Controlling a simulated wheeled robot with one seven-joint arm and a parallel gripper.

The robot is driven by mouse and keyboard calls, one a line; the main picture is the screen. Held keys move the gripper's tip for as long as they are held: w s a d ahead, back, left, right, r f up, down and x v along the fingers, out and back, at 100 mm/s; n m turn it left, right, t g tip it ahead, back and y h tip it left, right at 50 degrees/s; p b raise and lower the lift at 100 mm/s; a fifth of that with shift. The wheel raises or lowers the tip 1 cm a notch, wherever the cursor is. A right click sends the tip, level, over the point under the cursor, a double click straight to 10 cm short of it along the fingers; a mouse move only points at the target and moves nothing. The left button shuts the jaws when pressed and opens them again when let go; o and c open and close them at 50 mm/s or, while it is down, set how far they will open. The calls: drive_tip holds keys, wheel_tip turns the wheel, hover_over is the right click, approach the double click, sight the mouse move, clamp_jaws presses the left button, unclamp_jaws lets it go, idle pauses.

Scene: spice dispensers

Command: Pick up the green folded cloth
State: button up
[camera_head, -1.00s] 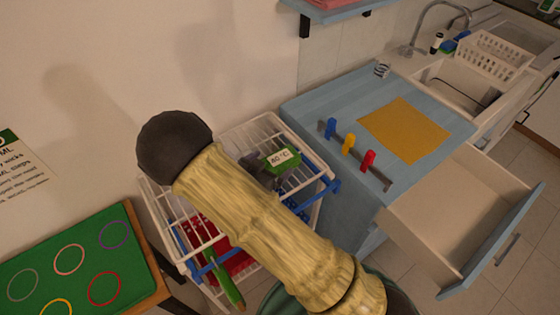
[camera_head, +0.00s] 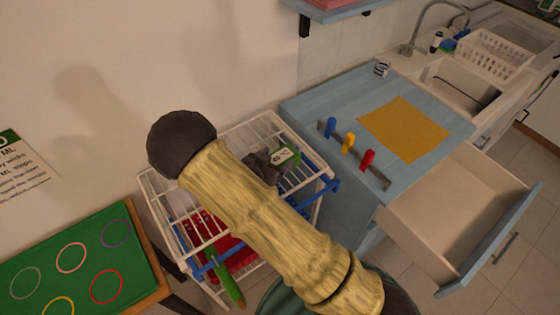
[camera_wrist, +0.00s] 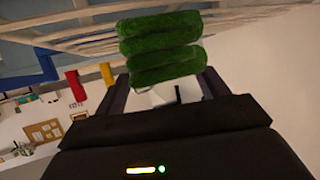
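The green folded cloth (camera_head: 287,157) has a white tag marked with a temperature and is at the right of my gripper (camera_head: 266,166), over the white wire rack's upper part. In the wrist view the folded cloth (camera_wrist: 162,48) shows as stacked green fuzzy layers between the dark fingers of my gripper (camera_wrist: 165,82). The fingers flank it closely on both sides, and it moves along with them. My gripper is shut on it. My arm hides part of the rack, and the exact gap below the cloth is hard to tell.
The white wire rack (camera_head: 157,205) with blue parts holds something red (camera_head: 215,232) lower down. A blue counter (camera_head: 325,95) stands right, with a row of coloured pegs (camera_head: 348,145), a yellow cloth (camera_head: 405,128) and an open drawer (camera_head: 460,215). A green board (camera_head: 75,265) is at left.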

sight(275, 161)
drive_tip(key=shift+f, duration=0.1)
drive_tip(key=shift+c, duration=0.9)
drive_tip(key=shift+r, duration=0.55)
drive_tip(key=c, duration=0.4)
wheel_tip(275, 161, up, 9)
drive_tip(key=shift+b, duration=0.35)
